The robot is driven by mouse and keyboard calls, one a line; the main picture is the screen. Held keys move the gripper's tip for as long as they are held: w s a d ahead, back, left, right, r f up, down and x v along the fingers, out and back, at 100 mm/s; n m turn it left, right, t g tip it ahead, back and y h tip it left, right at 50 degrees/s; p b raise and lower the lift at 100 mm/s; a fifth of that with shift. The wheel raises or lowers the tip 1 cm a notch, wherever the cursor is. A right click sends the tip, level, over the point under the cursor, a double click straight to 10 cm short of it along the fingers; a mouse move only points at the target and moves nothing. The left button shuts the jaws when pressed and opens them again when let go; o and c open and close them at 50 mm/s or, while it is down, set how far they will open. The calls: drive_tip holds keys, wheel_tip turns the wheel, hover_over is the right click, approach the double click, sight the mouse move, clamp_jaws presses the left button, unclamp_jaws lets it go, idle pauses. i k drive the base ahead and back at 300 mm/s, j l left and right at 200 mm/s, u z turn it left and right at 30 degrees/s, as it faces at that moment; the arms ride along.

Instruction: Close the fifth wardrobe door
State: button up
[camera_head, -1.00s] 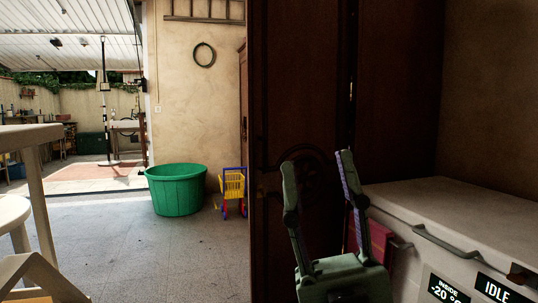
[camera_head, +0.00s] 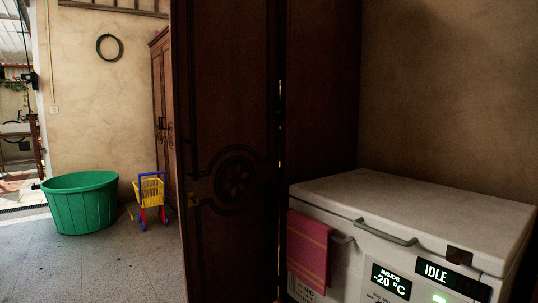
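A dark brown wooden wardrobe door (camera_head: 225,130) stands open in the middle of the head view, its carved panel facing me. A small metal handle or lock (camera_head: 193,200) shows near its left edge. The dark side of the wardrobe (camera_head: 320,90) is to the right of the door, with a narrow lit gap between them. Another wooden wardrobe (camera_head: 160,100) with closed-looking doors stands behind, at the left. I cannot tell which door is the fifth. My gripper is not in view.
A white chest freezer (camera_head: 420,210) with a pink cloth (camera_head: 308,252) stands close at the right. A green tub (camera_head: 82,203) and a yellow toy cart (camera_head: 150,192) stand on the floor at the left. Grey floor (camera_head: 110,270) is free at the lower left.

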sight(224, 58)
drive_tip(key=u, duration=0.35)
drive_tip(key=i+l+z, duration=0.15)
drive_tip(key=i, duration=1)
